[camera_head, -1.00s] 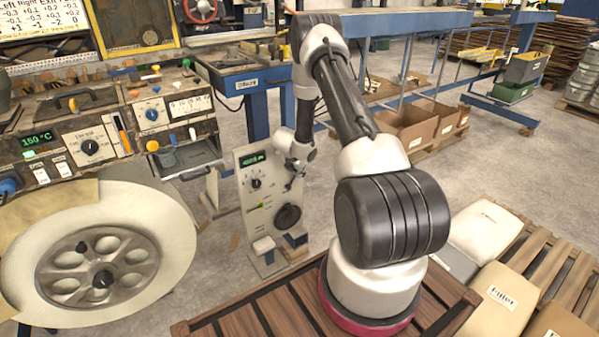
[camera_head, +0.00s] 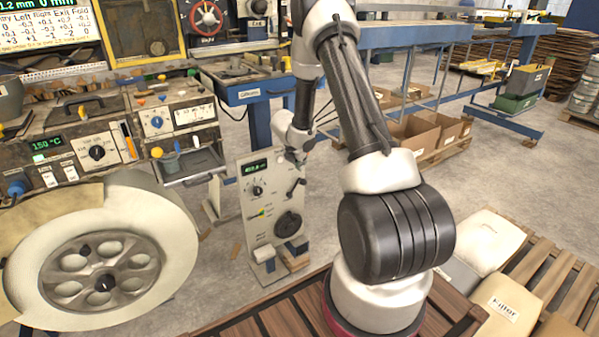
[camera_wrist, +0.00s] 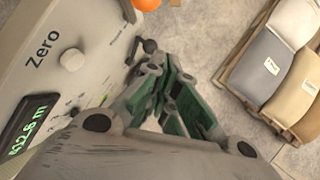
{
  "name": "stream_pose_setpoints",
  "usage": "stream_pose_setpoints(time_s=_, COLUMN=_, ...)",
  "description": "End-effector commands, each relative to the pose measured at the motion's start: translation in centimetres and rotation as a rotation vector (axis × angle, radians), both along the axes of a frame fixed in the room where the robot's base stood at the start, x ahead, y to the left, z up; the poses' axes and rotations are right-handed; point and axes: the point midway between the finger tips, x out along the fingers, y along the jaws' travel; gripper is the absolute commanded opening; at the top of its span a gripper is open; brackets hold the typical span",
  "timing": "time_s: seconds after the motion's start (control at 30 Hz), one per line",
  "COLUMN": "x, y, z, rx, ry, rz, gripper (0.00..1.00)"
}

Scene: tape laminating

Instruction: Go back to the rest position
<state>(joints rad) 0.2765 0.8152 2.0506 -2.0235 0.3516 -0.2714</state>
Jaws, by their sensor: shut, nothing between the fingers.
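My gripper (camera_head: 298,157) is in the air at the upper right of the grey control box (camera_head: 255,224), close to its front panel. It looks small and partly blends with the panel in the head view. In the wrist view my gripper (camera_wrist: 178,95) has its green-lined fingers together, with nothing seen held. The box's "Zero" knob (camera_wrist: 72,59) and green display (camera_wrist: 28,125) are to the left of the fingers there. A black lever (camera_head: 296,187) on the panel is just below my gripper, apparently apart from it.
A large pale wheel (camera_head: 32,245) and a console with a 150 °C display (camera_head: 48,144) stand at the left. Pale sacks (camera_head: 503,300) lie at the right. Cardboard boxes (camera_head: 415,135) stand behind. Open floor lies between.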

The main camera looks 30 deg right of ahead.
Motion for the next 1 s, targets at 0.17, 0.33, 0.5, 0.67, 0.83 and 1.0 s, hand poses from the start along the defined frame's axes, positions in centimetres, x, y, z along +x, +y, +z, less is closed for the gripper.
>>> stream_pose_setpoints(time_s=0.17, x=-0.3, y=0.0, z=0.9, rx=0.001, ry=0.001, rz=0.001, gripper=0.00)
stream_pose_setpoints(time_s=0.33, x=-0.3, y=0.0, z=0.9, rx=0.001, ry=0.001, rz=0.001, gripper=0.00)
stream_pose_setpoints(time_s=0.5, x=-0.3, y=0.0, z=0.9, rx=0.001, ry=0.001, rz=0.001, gripper=0.00)
stream_pose_setpoints(time_s=0.67, x=-0.3, y=0.0, z=0.9, rx=0.001, ry=0.000, rz=0.000, gripper=0.00)
stream_pose_setpoints(time_s=0.83, x=-1.4, y=-2.0, z=1.2, rx=-0.020, ry=-0.030, rz=-0.151, gripper=0.00)
stream_pose_setpoints(time_s=1.0, x=-7.2, y=-5.5, z=2.4, rx=-0.042, ry=-0.053, rz=-0.523, gripper=0.00)
